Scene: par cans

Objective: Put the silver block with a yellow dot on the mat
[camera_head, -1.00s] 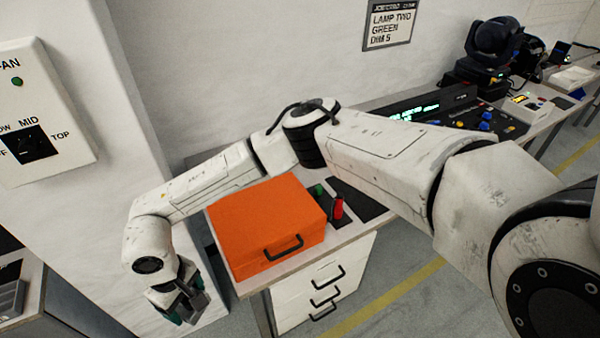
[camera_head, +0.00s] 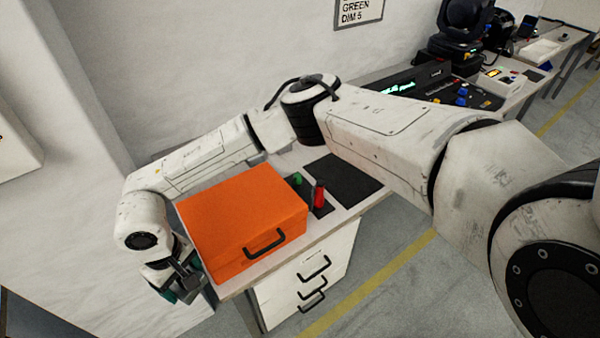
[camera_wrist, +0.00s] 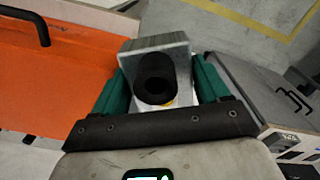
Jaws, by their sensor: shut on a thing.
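My gripper (camera_head: 178,286) hangs at the left of the orange case, off the bench's left end. In the wrist view, its green fingers (camera_wrist: 161,84) are shut on a silver block (camera_wrist: 150,43). A black cylinder stands on the block's near face, and a sliver of yellow shows below it; the full dot cannot be made out. In the head view, the block is small and partly hidden by the fingers. A flat black mat (camera_head: 345,183) lies on the bench right of the case, bare where visible, with my arm passing above its far side.
The orange case (camera_head: 240,215) stands on the bench between my gripper and the mat. A red piece (camera_head: 319,194) and a green piece (camera_head: 296,179) stand on a dark strip beside the mat. A control console (camera_head: 440,88) is farther back.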

